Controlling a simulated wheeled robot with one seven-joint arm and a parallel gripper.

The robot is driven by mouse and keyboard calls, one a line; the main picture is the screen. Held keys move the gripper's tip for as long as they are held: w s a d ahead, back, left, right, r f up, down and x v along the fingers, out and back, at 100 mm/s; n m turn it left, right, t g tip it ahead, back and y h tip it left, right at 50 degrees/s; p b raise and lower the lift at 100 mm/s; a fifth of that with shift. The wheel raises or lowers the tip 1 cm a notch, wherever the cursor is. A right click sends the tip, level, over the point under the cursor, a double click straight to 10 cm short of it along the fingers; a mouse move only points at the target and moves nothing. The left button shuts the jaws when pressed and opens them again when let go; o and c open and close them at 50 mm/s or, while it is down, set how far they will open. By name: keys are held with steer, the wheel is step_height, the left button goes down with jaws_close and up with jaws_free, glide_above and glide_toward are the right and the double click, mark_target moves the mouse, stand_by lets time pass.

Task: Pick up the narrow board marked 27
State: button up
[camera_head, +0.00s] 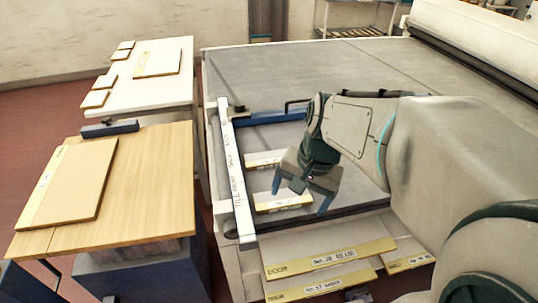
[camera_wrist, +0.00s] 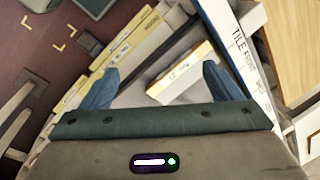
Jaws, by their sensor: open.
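My gripper (camera_head: 300,197) is open and points down over the front left of the large grey bed. A short narrow board (camera_head: 285,202) with a pale top, yellowish edge and white label lies just below it. In the wrist view this board (camera_wrist: 182,74) lies beyond and between the spread fingers (camera_wrist: 160,88), nearer the right one, and nothing is gripped. Its label seems to read 27, but the print is too small to be sure. A similar narrow board (camera_head: 264,159) lies behind it. Its label is not legible.
A white lettered bar (camera_head: 237,175) runs along the left of the narrow boards. Labelled wider boards (camera_head: 325,258) lie stacked at the bed's front edge. A wooden table (camera_head: 150,190) with a large board and a white table (camera_head: 150,95) with several boards stand at left.

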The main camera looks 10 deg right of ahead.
steer(key=w+d+r+m+y+p, duration=0.2)
steer(key=w+d+m+y, duration=0.2)
steer(key=w+d+m, duration=0.6)
steer(key=m, duration=0.3)
glide_toward(283, 197)
steer(key=shift+w+a+f+y, duration=0.2)
steer(key=shift+w+a+f, duration=0.15)
steer(key=shift+f, duration=0.2)
steer(key=shift+w+a+f+y, duration=0.2)
steer(key=shift+a+f, duration=0.2)
steer(key=shift+f, duration=0.2)
steer(key=shift+s+d+f+x, duration=0.1)
steer(key=shift+s+x, duration=0.05)
steer(key=shift+x, duration=0.75)
steer(key=shift+s+d+f+x, duration=0.1)
steer(key=shift+s+x, duration=0.05)
steer(key=shift+x, duration=0.75)
steer(key=shift+s+d+f+x, duration=0.1)
steer(key=shift+d+x, duration=0.05)
steer(key=shift+x, duration=0.75)
steer(key=shift+r, duration=0.1)
steer(key=c, duration=1.1)
steer(key=shift+c, duration=0.3)
